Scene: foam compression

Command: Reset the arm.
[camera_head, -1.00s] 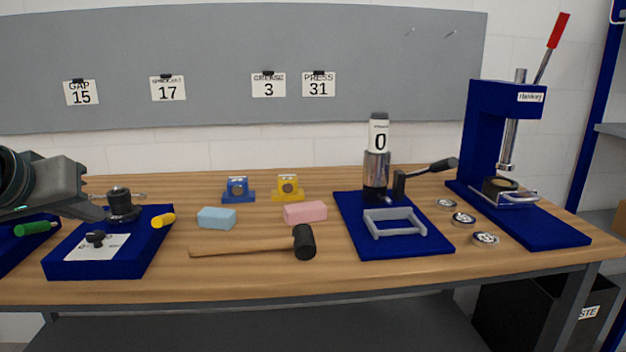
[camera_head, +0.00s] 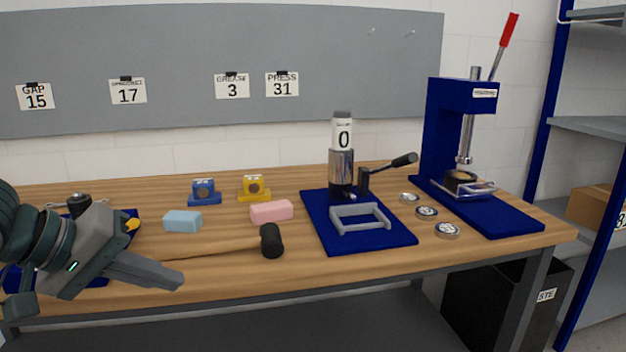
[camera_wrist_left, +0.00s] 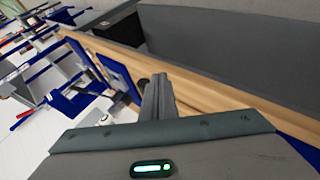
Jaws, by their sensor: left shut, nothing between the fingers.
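My left gripper (camera_head: 178,283) comes in from the left over the front left of the workbench (camera_head: 330,270). Its fingers are shut with nothing between them and point right and slightly down. In the left wrist view the closed fingers (camera_wrist_left: 158,97) stick out with the bench edge behind them. The gripper and arm hide much of the blue fixture (camera_head: 128,214) at the left. The fingertips are in front of the handle of a black-headed mallet (camera_head: 271,240). My right gripper is in neither view.
A blue foam block (camera_head: 182,221) and a pink foam block (camera_head: 271,211) lie mid-bench. Behind stand a blue block (camera_head: 204,191) and a yellow block (camera_head: 253,187). A press tester (camera_head: 342,172) on a blue base, several metal discs and a red-levered press (camera_head: 448,130) stand right.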

